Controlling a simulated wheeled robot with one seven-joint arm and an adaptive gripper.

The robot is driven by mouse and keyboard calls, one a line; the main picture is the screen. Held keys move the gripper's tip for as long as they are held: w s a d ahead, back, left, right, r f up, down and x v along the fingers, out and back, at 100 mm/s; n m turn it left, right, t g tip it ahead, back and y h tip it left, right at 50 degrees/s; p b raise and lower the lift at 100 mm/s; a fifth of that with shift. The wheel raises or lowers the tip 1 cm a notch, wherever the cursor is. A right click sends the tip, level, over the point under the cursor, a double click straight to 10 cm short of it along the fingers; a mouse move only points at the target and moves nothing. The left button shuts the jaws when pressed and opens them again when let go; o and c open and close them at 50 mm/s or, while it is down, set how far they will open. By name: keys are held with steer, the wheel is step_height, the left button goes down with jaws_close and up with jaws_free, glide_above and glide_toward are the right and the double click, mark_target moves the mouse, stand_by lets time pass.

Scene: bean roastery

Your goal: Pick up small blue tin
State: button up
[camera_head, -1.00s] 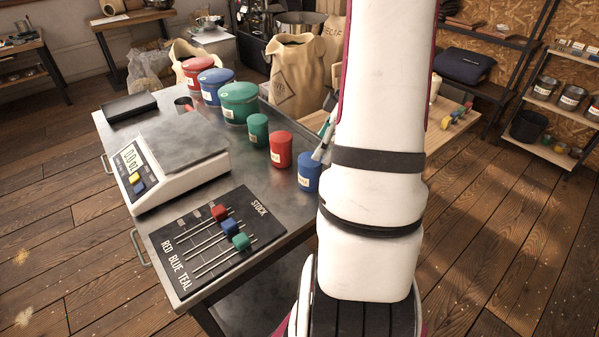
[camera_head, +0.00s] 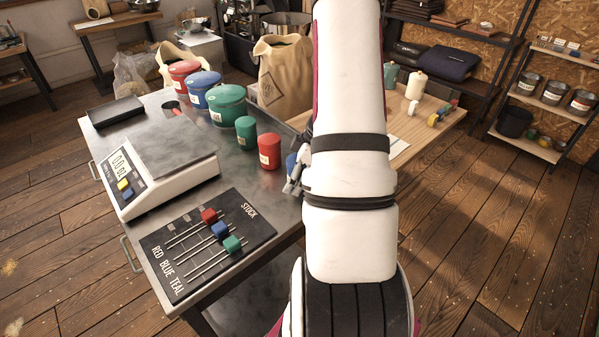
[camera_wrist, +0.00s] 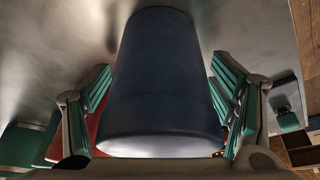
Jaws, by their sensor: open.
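The small blue tin (camera_head: 291,163) stands on the metal table at its right side, mostly hidden behind my arm in the head view. In the wrist view the blue tin (camera_wrist: 160,85) fills the middle, between the two fingers. My gripper (camera_wrist: 165,105) is open, with one teal-padded finger on each side of the tin. Small gaps seem to show between pads and tin; contact is not clear. In the head view only a bit of my gripper (camera_head: 294,180) shows beside the arm.
The small red tin (camera_head: 269,151) and small teal tin (camera_head: 246,132) stand close by in a row, with larger red (camera_head: 184,74), blue (camera_head: 205,88) and teal (camera_head: 228,107) tins behind. A scale (camera_head: 165,158) and slider board (camera_head: 207,243) occupy the table's left and front. A wooden table (camera_head: 428,125) lies beyond my arm.

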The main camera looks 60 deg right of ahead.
steer(key=c, duration=1.3)
steer(key=shift+o, duration=0.2)
steer(key=shift+r, duration=0.1)
